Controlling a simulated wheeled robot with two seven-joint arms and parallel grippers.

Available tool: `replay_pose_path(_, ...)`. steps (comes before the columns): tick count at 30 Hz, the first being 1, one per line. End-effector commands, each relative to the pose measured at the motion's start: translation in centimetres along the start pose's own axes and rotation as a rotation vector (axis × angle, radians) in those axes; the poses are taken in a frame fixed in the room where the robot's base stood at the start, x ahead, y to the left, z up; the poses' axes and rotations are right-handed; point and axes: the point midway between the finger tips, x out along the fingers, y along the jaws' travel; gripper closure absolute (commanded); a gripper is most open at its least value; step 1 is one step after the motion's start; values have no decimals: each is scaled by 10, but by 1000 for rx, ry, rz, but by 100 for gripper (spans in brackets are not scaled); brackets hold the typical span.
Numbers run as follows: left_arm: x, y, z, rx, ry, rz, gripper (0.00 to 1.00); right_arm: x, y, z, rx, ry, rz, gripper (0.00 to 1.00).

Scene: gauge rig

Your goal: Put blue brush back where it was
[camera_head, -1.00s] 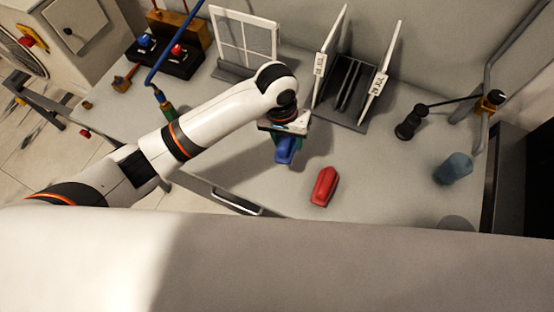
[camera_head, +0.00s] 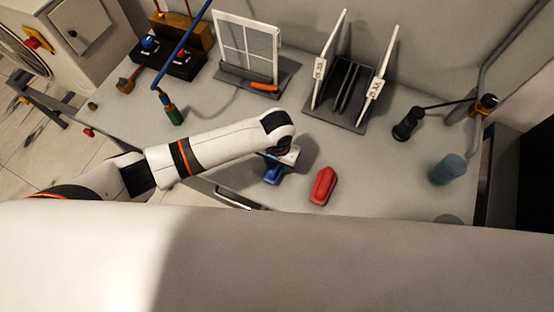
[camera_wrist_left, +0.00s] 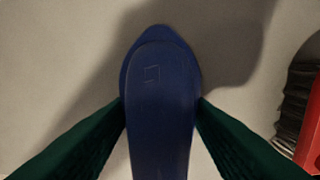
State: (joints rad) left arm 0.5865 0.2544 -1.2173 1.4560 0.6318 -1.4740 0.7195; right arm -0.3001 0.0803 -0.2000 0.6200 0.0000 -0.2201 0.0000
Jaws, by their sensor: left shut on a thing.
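The blue brush (camera_head: 274,174) is low over the table's front part, left of the red brush, in the head view. My left gripper (camera_head: 278,163) is shut on it from above. In the left wrist view the blue brush (camera_wrist_left: 160,90) fills the middle, with a dark green finger on each side of it. I cannot tell whether its underside touches the table. The red brush (camera_head: 323,186) lies on the table just to the right, and its bristles and red body (camera_wrist_left: 308,120) show at the wrist view's right edge. My right gripper is not in view.
A white gridded board (camera_head: 247,48) with an orange-handled tool (camera_head: 264,87) at its foot stands behind. A rack with white panels (camera_head: 345,85) stands at back right. A blue cup (camera_head: 448,169) is at right. The drawer handle (camera_head: 238,199) is at the front edge.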

Motion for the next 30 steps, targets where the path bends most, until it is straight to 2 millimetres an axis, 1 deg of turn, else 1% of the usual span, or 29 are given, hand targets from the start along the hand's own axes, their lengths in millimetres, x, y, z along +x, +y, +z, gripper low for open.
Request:
replay_pose_path(5,0,0,0,0,0,-1,73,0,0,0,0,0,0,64)
replay_pose_path(6,1,0,0,0,0,-1,53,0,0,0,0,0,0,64)
replay_pose_path(8,0,0,0,0,0,-1,43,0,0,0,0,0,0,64)
replay_pose_path(9,0,0,0,0,0,-1,36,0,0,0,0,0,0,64)
replay_pose_path(10,0,0,0,0,0,-1,33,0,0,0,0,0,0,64)
replay_pose_path(18,0,0,0,0,0,-1,33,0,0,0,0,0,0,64)
replay_pose_path(22,-9,-1,1,0,-3,-3,33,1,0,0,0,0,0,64)
replay_pose_path(26,-31,-1,1,1,-5,-5,33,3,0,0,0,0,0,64)
replay_pose_path(30,-62,-1,1,1,-6,-4,33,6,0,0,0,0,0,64)
